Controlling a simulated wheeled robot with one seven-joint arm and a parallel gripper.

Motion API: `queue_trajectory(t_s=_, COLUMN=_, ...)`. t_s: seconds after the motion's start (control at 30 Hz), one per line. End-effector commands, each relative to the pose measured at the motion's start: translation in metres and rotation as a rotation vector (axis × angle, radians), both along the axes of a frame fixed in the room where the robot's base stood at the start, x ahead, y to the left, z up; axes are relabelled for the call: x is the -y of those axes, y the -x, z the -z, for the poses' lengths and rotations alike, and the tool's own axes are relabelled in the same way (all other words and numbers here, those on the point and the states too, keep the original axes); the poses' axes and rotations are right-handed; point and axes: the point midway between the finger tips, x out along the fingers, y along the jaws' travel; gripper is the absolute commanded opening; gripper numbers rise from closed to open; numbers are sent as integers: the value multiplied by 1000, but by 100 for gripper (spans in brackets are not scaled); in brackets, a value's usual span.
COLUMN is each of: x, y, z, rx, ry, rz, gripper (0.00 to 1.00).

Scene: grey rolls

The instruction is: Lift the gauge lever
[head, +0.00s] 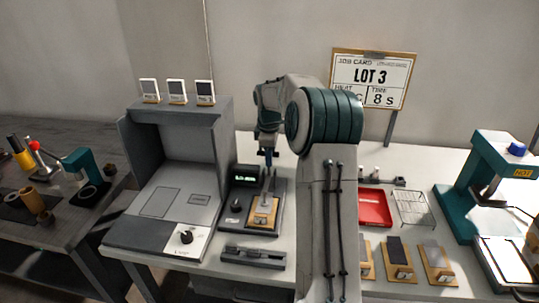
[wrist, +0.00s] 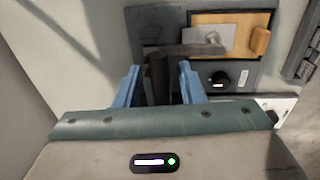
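The gauge (head: 237,207) stands on the table with a lit display (head: 246,177). Its lever (head: 268,185) shows partly below my gripper (head: 267,157) in the head view. In the wrist view the lever's grey arm (wrist: 190,50) runs sideways over the plate, with a dark upright grip (wrist: 157,75) at its left end. My gripper's blue fingers (wrist: 160,86) are apart, one on each side of the dark grip, with narrow gaps visible. A grey sample on a tan block (head: 264,213) lies on the gauge's base; it also shows in the wrist view (wrist: 232,36).
A grey booth-like machine (head: 160,195) stands close on the left. A red tray (head: 374,207), a wire rack (head: 413,208) and several sample blocks (head: 398,259) lie to the right of my arm. A teal press (head: 475,180) stands at far right. A grey bar (head: 252,257) lies in front of the gauge.

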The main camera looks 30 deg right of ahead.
Motion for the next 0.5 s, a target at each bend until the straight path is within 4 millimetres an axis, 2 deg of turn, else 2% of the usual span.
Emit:
queue_trajectory(t_s=0.27, x=0, y=0, z=3, rx=0, ry=0, rz=1, gripper=36)
queue_trajectory(t_s=0.3, x=0, y=0, z=3, rx=0, ry=0, rz=1, gripper=33)
queue_trajectory(t_s=0.4, x=0, y=0, z=2, rx=0, ry=0, rz=1, gripper=5)
queue_trajectory(t_s=0.43, x=0, y=0, z=2, rx=0, ry=0, rz=1, gripper=0)
queue_trajectory(t_s=0.5, x=0, y=0, z=2, rx=0, ry=0, rz=1, gripper=0)
